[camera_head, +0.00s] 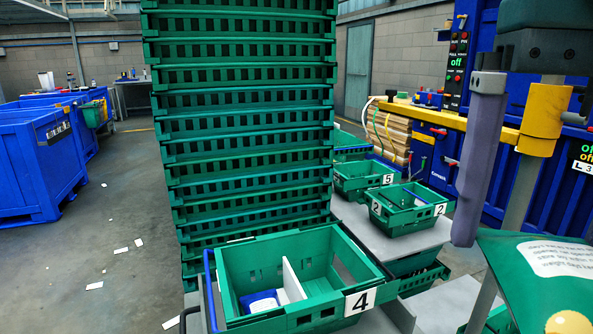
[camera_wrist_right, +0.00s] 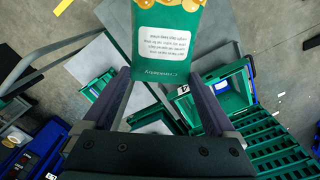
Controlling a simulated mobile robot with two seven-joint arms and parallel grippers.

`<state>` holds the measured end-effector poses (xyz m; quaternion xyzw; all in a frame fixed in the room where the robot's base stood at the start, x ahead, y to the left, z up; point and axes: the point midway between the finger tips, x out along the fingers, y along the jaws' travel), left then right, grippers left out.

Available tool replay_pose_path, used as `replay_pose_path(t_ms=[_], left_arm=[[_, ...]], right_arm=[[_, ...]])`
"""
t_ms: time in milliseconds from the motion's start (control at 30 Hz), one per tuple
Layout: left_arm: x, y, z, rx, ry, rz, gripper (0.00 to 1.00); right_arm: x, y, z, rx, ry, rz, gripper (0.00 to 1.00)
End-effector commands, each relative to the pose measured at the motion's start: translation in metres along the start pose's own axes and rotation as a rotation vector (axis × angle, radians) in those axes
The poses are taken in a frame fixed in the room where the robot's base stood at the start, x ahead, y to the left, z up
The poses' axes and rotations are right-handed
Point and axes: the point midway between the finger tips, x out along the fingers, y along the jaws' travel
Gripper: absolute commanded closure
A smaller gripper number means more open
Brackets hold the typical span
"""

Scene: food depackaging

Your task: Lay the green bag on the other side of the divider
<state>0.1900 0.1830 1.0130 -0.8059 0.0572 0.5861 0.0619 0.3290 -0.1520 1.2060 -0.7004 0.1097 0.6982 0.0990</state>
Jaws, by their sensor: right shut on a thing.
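The green bag (camera_head: 535,275), with a white text label and yellow pictures, hangs at the lower right of the head view, partly cut off by the frame. In the right wrist view the bag (camera_wrist_right: 165,55) sits between the two fingers of my right gripper (camera_wrist_right: 160,84), which is shut on its end. Crate 4 (camera_head: 375,277) stands left of the bag, at the front. A white divider (camera_head: 293,280) splits the crate. A blue and white packet (camera_head: 262,300) lies left of the divider; the floor right of it looks bare where visible. My left gripper is not in view.
A tall stack of green crates (camera_head: 245,130) rises just behind crate 4. Crates 2 (camera_head: 410,215) and 5 (camera_head: 352,183) stand farther back on a grey surface. A yellow bar (camera_head: 425,115) and a blue machine (camera_head: 555,190) are at the right.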

Motion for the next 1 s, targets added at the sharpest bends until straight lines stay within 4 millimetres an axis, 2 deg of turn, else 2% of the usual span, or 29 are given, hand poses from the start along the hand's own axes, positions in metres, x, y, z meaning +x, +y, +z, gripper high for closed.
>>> replay_pose_path(t_ms=[33,167,200,467,1000], left_arm=[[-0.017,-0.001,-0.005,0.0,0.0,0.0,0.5],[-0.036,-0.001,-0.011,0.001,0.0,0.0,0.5],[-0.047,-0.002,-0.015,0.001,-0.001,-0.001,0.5],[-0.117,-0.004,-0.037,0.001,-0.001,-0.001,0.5],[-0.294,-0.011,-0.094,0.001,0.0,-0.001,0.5]], right_arm=[[-0.024,0.006,-0.003,-0.071,0.003,-0.003,0.63],[-0.056,0.018,-0.008,-0.277,0.001,-0.014,0.63],[-0.067,0.019,-0.006,-0.303,-0.002,-0.016,0.63],[-0.136,0.021,0.003,-0.298,-0.002,-0.016,0.63],[-0.311,0.032,0.029,-0.296,-0.001,-0.015,0.63]])
